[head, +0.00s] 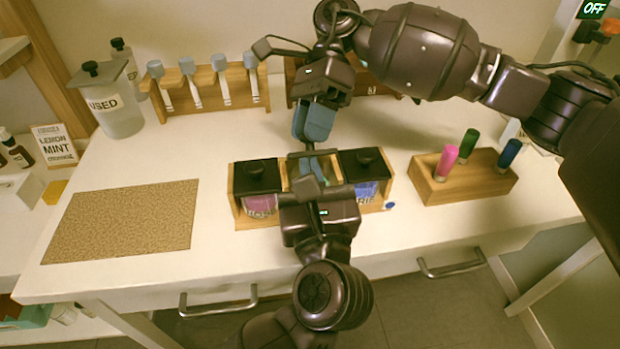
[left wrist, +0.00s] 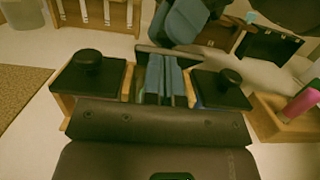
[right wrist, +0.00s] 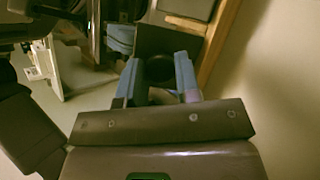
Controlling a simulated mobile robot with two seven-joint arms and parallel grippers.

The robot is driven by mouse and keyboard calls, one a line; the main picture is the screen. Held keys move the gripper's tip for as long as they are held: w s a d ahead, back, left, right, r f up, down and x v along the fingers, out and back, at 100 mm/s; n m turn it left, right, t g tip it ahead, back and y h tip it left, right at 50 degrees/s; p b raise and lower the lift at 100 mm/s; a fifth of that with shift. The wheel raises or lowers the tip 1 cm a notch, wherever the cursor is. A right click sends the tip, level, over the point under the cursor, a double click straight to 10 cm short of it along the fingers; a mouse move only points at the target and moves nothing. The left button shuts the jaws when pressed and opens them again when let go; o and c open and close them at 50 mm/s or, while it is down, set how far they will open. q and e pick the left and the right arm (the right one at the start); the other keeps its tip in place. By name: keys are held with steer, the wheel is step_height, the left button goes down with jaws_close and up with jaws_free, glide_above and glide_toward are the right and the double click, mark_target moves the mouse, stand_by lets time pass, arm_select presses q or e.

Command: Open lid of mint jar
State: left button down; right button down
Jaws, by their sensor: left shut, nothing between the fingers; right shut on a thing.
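A wooden holder (head: 240,215) holds a row of jars. The middle place, between two black-lidded jars, is mostly hidden by my left gripper, so I cannot read a mint label there. My left gripper (head: 311,170) is shut and empty at this middle place; its blue fingers also show in the left wrist view (left wrist: 165,80). My right gripper (head: 313,122) is just behind and above it. In the right wrist view its fingers (right wrist: 158,85) are shut on the round knob of a dark square lid (right wrist: 165,42). The lid's exact tilt is unclear.
The left jar (head: 256,180) has pink contents, the right jar (head: 364,170) blue. A block with coloured bottles (head: 460,187) stands right. A stick rack (head: 205,85) and a USED canister (head: 118,105) stand back left. A cork mat (head: 120,220) lies bare on the left.

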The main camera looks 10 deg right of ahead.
steer(key=shift+s+f, duration=0.2)
steer(key=shift+s, duration=0.1)
steer(key=c, duration=0.8)
jaws_free()
steer(key=shift+r, duration=0.1)
